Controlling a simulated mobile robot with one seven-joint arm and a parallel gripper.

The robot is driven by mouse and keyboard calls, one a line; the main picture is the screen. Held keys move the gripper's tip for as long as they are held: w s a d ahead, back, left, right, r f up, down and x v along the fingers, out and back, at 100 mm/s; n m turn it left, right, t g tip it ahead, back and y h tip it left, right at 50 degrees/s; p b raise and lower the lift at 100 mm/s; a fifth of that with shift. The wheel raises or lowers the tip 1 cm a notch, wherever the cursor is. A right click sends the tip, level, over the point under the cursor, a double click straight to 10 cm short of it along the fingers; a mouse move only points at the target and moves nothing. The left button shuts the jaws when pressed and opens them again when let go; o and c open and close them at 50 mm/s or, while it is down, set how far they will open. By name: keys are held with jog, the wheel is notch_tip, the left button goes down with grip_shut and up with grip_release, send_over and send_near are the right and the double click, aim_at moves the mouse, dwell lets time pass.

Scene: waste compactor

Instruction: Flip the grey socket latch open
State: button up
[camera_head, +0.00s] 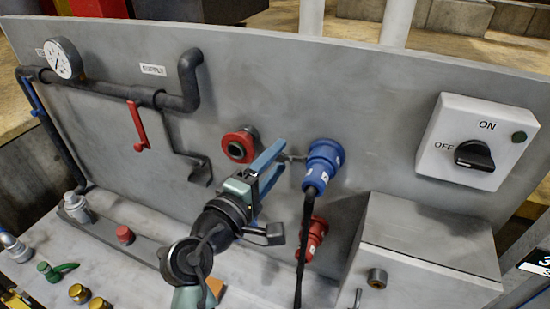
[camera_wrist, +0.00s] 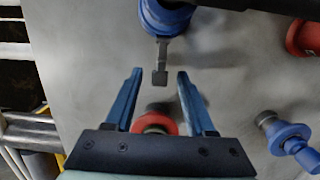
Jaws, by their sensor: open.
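The grey socket latch (camera_wrist: 160,68) is a small thin lever with a square end, standing out from the blue socket (camera_wrist: 165,16) in the wrist view. In the head view the latch (camera_head: 292,157) shows just left of the blue socket and plug (camera_head: 322,164) on the grey panel. My gripper (camera_head: 279,153) is open, its blue fingers pointing at the latch. In the wrist view the square end appears between the fingertips of my gripper (camera_wrist: 160,73), with a gap on each side. Whether the fingers reach the latch in depth is unclear. I see no contact.
A red ringed fitting (camera_head: 239,145) sits close beside my fingers. A black cable hangs from the blue plug, with a red connector (camera_head: 313,238) below. A grey box (camera_head: 425,240) and an ON/OFF switch (camera_head: 478,142) are to the right. Pipes and a red lever (camera_head: 138,128) are left.

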jog(key=shift+c, duration=0.3)
grip_shut()
jog(key=shift+f, duration=0.1)
jog(key=shift+w+a+f+m+g+h+b, duration=0.2)
jog(key=shift+m+g+h+b, duration=0.4)
jog(key=shift+b, duration=0.5)
jog(key=shift+w+r+m+g+h+b, duration=0.1)
jog(key=shift+w+m+g+h+b, duration=0.35)
jog(key=shift+h+b, duration=0.4)
jog(key=shift+d+r+m+g+h+b, duration=0.15)
jog(key=shift+m+g+h+b, duration=0.15)
jog(key=shift+m+h, duration=0.2)
